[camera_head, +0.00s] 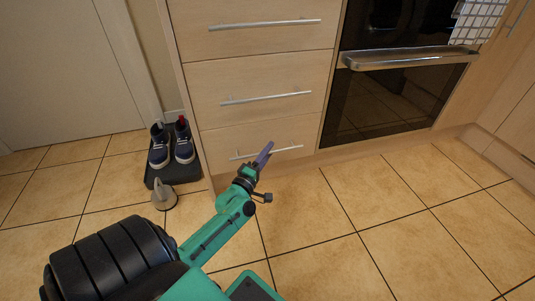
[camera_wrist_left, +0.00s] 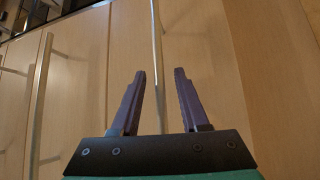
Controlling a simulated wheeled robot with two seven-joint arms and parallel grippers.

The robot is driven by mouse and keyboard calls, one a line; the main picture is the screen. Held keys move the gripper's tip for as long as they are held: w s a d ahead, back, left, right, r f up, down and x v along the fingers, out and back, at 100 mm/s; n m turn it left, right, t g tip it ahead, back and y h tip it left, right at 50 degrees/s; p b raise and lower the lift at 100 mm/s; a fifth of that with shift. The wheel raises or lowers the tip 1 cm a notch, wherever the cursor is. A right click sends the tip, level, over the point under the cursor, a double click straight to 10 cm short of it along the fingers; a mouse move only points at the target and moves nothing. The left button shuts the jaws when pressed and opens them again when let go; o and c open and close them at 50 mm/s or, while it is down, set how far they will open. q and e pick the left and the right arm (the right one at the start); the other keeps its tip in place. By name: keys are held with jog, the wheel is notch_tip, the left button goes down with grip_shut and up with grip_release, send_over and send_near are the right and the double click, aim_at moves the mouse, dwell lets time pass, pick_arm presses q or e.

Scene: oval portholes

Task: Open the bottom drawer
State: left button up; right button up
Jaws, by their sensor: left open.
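The bottom drawer (camera_head: 220,139) is the lowest of three light wood drawer fronts and looks shut. Its thin metal bar handle (camera_head: 288,149) runs across the front. My left gripper (camera_head: 266,149) is at this handle and hides part of it. In the left wrist view the purple fingers of my left gripper (camera_wrist_left: 160,73) are open, with the handle (camera_wrist_left: 154,40) running lengthwise in the gap between them. The fingers look apart from the bar; how deep it sits between them I cannot tell. My right gripper is not in view.
Two drawers with bar handles (camera_head: 266,98) are above. An oven (camera_head: 385,95) stands to the right. A tray (camera_head: 190,175) with dark shoes (camera_head: 159,146) and a small grey cone-like object (camera_head: 164,195) are on the floor at left. The tiled floor (camera_head: 330,225) in front is clear.

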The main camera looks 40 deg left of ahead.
pick_arm(q)
grip_shut()
dwell(1.3)
